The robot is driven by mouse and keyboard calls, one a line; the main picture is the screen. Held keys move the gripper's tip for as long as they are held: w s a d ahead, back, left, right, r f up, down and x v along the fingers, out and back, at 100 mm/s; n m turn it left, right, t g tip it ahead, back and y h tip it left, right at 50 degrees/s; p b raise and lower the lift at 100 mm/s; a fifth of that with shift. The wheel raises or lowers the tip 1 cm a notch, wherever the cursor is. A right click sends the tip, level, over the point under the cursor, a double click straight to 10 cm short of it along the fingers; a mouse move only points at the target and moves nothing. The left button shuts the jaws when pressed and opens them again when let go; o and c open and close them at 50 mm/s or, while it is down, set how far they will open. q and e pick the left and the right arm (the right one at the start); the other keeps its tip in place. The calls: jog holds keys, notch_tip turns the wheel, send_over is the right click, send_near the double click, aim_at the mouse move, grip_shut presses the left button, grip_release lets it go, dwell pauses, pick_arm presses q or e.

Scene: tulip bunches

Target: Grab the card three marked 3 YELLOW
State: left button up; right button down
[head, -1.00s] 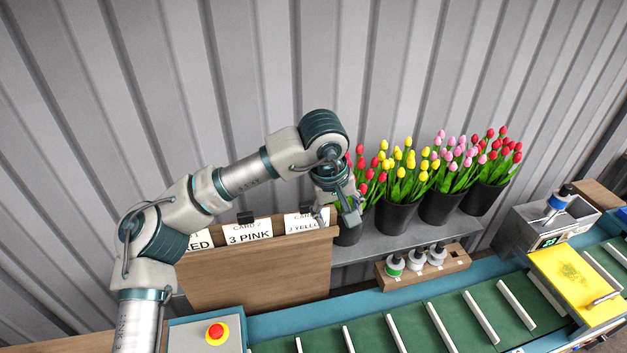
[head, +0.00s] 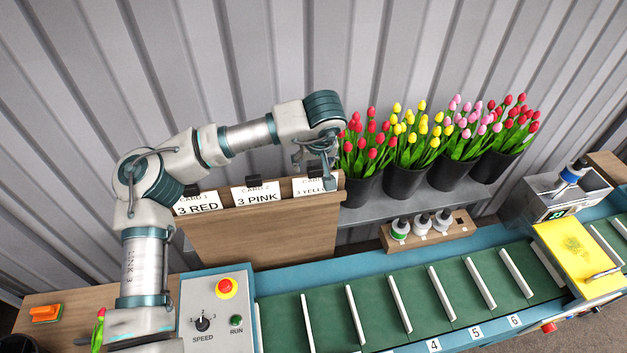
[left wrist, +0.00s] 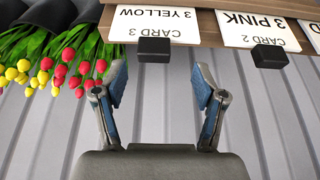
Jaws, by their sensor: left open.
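The white card marked 3 YELLOW (head: 309,187) stands at the right end of the wooden card holder (head: 262,232), partly hidden by my gripper in the head view. In the left wrist view the card (left wrist: 155,27) appears upside down at the top, with a black clip (left wrist: 154,50) on its edge. My left gripper (head: 316,175) is open and empty, beside the card. In the left wrist view its two fingers (left wrist: 162,84) are spread, with the clip between and beyond them. My right gripper is not in view.
Cards 3 PINK (head: 256,194) and 3 RED (head: 197,203) stand to the left in the holder. Black tulip pots (head: 403,180) stand close on the right. A conveyor (head: 390,304) and a control box with a red button (head: 225,288) lie in front.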

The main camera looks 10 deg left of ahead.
aim_at(316, 169)
pick_arm(q)
jog(key=f, duration=0.1)
jog(key=w+f+p, duration=0.1)
jog(key=f, duration=0.2)
jog(key=shift+w+d+p, duration=0.25)
jog(key=shift+w+p, duration=0.1)
jog(key=shift+w+f, duration=0.1)
jog(key=shift+f, duration=0.2)
jog(key=shift+a, duration=0.25)
jog(key=c, duration=1.2)
jog(key=shift+r, duration=0.1)
jog(key=shift+c, duration=0.2)
